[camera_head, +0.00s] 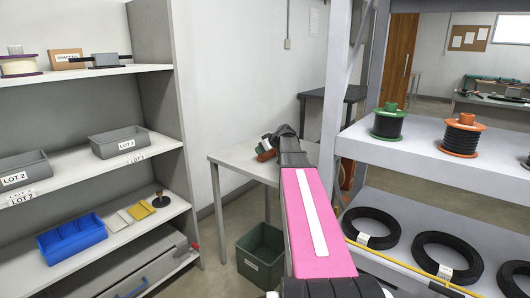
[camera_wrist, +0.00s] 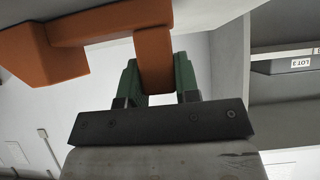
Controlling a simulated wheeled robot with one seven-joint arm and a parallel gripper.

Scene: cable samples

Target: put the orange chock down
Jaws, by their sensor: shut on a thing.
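The orange chock (camera_wrist: 154,55) is in the wrist view, a wide block with a bar between the two green fingers. My gripper (camera_wrist: 157,78) is shut on this bar. In the head view, the chock (camera_head: 265,156) shows small and partly hidden by my gripper (camera_head: 268,143) and arm. There the chock is over or at the far part of the light grey table (camera_head: 235,161). I cannot tell whether it touches the tabletop.
A shelf unit (camera_head: 100,178) on the left holds grey bins (camera_head: 119,141), a blue bin (camera_head: 71,238) and small parts. A green crate (camera_head: 261,256) stands on the floor by the table. The right rack (camera_head: 400,150) holds cable spools (camera_head: 389,122) and black coils (camera_head: 447,257).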

